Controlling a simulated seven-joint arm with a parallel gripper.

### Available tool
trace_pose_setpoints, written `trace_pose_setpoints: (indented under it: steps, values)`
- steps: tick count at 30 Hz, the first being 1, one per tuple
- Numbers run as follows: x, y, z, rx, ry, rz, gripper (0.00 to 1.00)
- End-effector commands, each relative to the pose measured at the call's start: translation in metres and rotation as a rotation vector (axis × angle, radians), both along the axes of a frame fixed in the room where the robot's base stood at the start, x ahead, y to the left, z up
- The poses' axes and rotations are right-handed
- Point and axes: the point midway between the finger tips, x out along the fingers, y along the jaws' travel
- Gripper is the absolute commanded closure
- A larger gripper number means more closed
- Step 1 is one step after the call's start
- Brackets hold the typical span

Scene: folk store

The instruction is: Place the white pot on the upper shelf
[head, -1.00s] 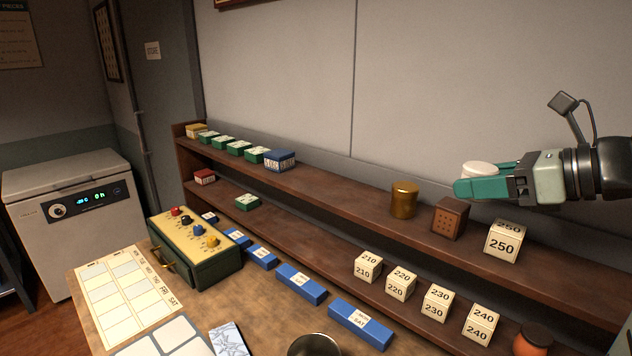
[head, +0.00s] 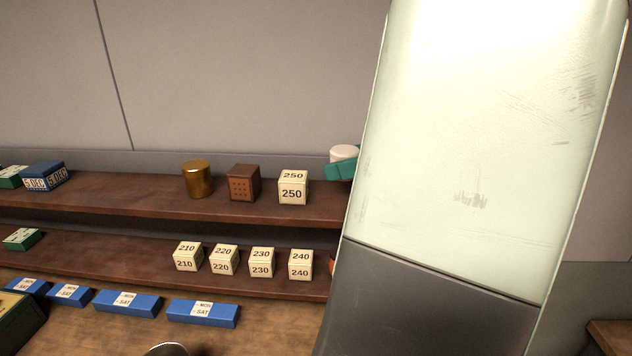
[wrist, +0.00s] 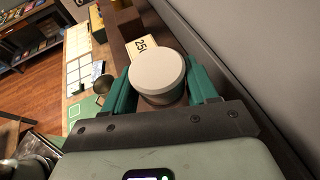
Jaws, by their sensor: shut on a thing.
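The white pot (head: 343,152) shows at upper-shelf height, just right of the 250 block, partly hidden by my arm. In the wrist view the round white pot (wrist: 158,72) sits between the two teal fingers of my gripper (wrist: 160,90). My gripper (head: 341,171) is shut on it; only a bit of teal finger shows in the head view. The upper shelf (head: 120,192) is a dark brown board along the wall. The pot is over or at its right part; I cannot tell whether its base touches the board.
On the upper shelf stand a gold tin (head: 197,180), a brown holed cube (head: 243,183) and the 250 block (head: 292,188). Several numbered blocks (head: 224,261) stand on the lower shelf. My pale arm link covers the head view's right side. The wall (wrist: 240,50) is close beside the gripper.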

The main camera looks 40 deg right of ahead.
Motion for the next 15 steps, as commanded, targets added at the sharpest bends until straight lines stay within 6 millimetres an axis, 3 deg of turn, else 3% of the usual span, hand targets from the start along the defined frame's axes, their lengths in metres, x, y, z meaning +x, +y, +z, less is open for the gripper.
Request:
trace_pose_setpoints:
  steps: [9,15]
  values:
    - [0.0,0.0,-0.038,0.001,-0.001,-0.001,0.76]
    - [0.0,0.0,-0.046,-0.003,-0.001,0.0,0.76]
